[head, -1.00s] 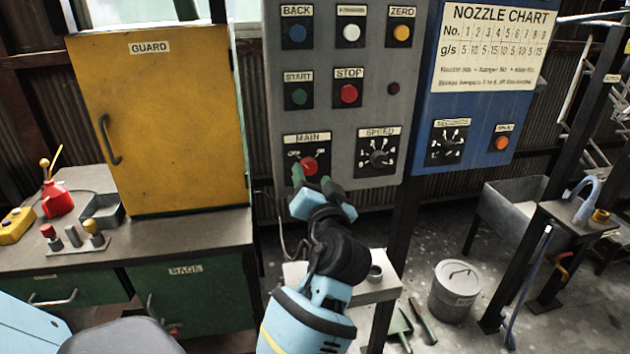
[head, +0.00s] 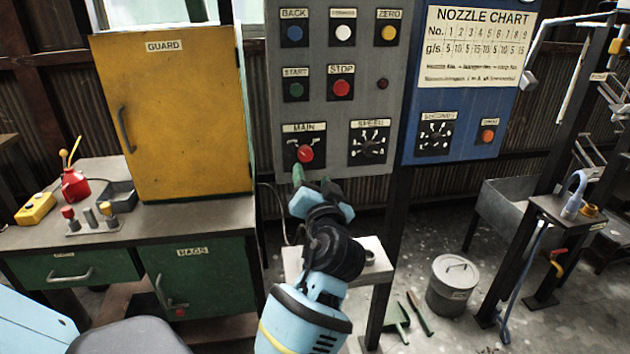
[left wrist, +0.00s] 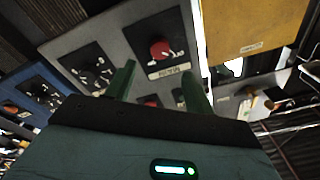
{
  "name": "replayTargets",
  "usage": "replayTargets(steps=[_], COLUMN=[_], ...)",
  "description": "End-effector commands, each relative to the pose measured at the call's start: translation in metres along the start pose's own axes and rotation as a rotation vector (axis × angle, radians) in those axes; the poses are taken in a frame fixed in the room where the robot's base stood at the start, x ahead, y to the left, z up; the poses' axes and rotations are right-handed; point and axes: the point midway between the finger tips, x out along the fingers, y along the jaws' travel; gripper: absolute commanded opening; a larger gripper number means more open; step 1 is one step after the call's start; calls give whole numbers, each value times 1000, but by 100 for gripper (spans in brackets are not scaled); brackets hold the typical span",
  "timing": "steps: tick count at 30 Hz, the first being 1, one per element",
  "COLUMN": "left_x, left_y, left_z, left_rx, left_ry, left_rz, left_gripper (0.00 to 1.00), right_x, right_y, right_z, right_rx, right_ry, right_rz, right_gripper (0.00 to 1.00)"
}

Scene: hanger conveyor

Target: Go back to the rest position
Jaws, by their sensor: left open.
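My left gripper (head: 312,182) is in front of the lower edge of the grey control panel (head: 268,115), just below the red MAIN knob (head: 306,154). In the left wrist view the gripper (left wrist: 158,88) has its two green fingers apart with nothing between them. The MAIN knob also shows in that view (left wrist: 160,48), beyond the fingers and apart from them. The SPEED knob (head: 369,148) is to its right on the panel in the head view. My right gripper is not in view.
A yellow GUARD cabinet (head: 175,120) stands on the bench at left. A small stand (head: 368,262) is behind my left forearm. A blue panel with the nozzle chart (head: 480,45) hangs at right. A lidded bin (head: 453,285) stands on the floor.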

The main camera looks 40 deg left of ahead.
Motion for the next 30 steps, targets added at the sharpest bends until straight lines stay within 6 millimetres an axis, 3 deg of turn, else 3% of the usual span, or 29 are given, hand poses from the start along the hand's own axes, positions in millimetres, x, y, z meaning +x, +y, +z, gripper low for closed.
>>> replayTargets(steps=[16,20,23,26,30], left_x=[0,-4,-15,-36,-78], left_y=[0,8,26,49,77], left_z=[0,10,32,66,118], left_rx=[1,14,40,69,91], left_ry=[0,-1,-4,-14,-39], left_rz=[1,35,116,239,426], left_gripper=[53,53,53,53,53], right_x=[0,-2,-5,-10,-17], right_y=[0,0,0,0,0], right_z=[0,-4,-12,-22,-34], right_rx=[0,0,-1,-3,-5], right_ry=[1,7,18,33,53], right_rz=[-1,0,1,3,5], right_gripper=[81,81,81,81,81])
